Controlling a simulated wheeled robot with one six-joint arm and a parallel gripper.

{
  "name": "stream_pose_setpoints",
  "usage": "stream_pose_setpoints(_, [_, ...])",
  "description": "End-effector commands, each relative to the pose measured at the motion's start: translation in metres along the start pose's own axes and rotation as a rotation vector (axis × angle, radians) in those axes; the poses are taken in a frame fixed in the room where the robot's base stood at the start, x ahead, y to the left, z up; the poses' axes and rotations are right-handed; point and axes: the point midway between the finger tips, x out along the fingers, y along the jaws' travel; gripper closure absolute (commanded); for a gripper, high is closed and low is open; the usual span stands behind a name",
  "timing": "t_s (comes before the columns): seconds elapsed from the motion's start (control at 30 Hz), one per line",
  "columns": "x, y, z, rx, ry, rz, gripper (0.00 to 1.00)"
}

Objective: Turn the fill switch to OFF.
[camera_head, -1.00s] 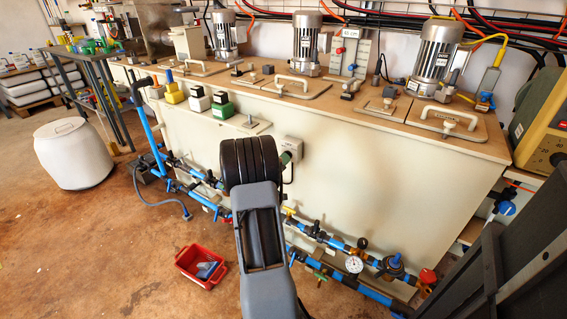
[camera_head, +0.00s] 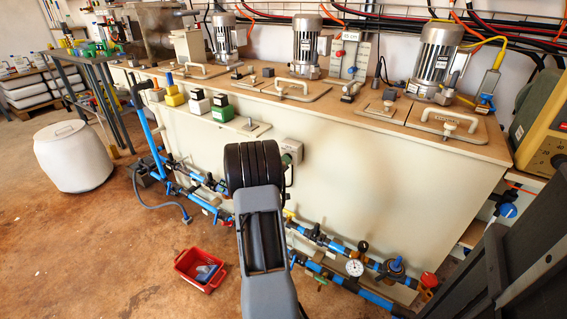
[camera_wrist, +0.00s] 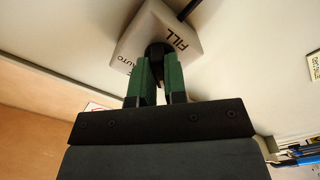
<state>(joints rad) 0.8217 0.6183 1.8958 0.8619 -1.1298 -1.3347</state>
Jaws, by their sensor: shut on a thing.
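The fill switch is a pale box (camera_wrist: 181,38) marked FILL and AUTO on the cream tank wall, with a black knob (camera_wrist: 157,52) on its face. In the wrist view my gripper (camera_wrist: 159,76) has its two green fingers on either side of the knob, shut on it. The fingers hide much of the knob, and its pointing direction cannot be read. An OFF mark is not visible. In the head view the switch box (camera_head: 292,149) shows just right of my dark wrist, which hides most of the gripper.
Blue pipes with valves and a pressure gauge (camera_head: 354,267) run low along the tank front. A red crate (camera_head: 186,283) and a white drum (camera_head: 72,158) stand on the floor at left. Motors and lids line the tank top (camera_head: 380,125). A dark panel stands at right.

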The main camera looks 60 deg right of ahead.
Motion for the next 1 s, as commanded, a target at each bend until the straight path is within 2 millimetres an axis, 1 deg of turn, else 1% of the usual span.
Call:
stream_pose_setpoints(0.27, [-0.0001,-0.0002,0.0001,0.013,0.000,0.000,1.00])
stream_pose_setpoints(0.43, [-0.0001,-0.0006,0.0003,0.078,0.000,0.000,1.00])
stream_pose_setpoints(0.57, [-0.0001,-0.0010,0.0006,0.170,0.000,0.000,1.00])
stream_pose_setpoints(1.0, [-0.0001,-0.0018,0.0008,0.557,0.001,0.000,1.00])
